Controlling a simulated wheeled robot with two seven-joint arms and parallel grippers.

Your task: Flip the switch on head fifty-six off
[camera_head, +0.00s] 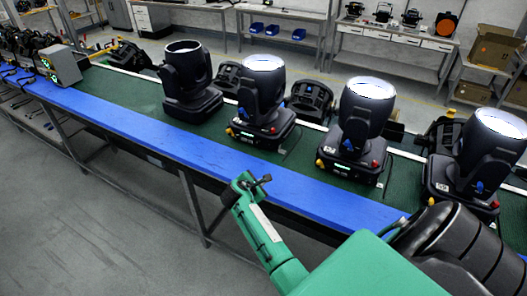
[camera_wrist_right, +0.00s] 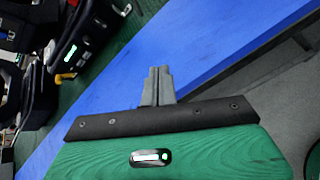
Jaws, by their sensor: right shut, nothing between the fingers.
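Several black moving-head lights stand in a row on the green bench top: a leftmost one with a dark lens (camera_head: 187,82), then three with bright white lenses, the second (camera_head: 259,95), the third (camera_head: 362,130) and the rightmost (camera_head: 482,160). Their number labels are too small to read, so I cannot tell which is head fifty-six. No switch is clearly readable. My right gripper (camera_head: 258,181) is shut and empty, above the front blue edge and apart from the heads. In the right wrist view its closed fingers (camera_wrist_right: 158,72) point towards the blue strip. My left gripper is out of view.
A blue strip (camera_head: 150,140) runs along the bench front. A base with a lit green display (camera_wrist_right: 70,53) and a yellow connector (camera_wrist_right: 65,77) shows at the wrist view's upper left. A grey box (camera_head: 62,65) stands far left. Grey floor (camera_head: 90,230) lies in front.

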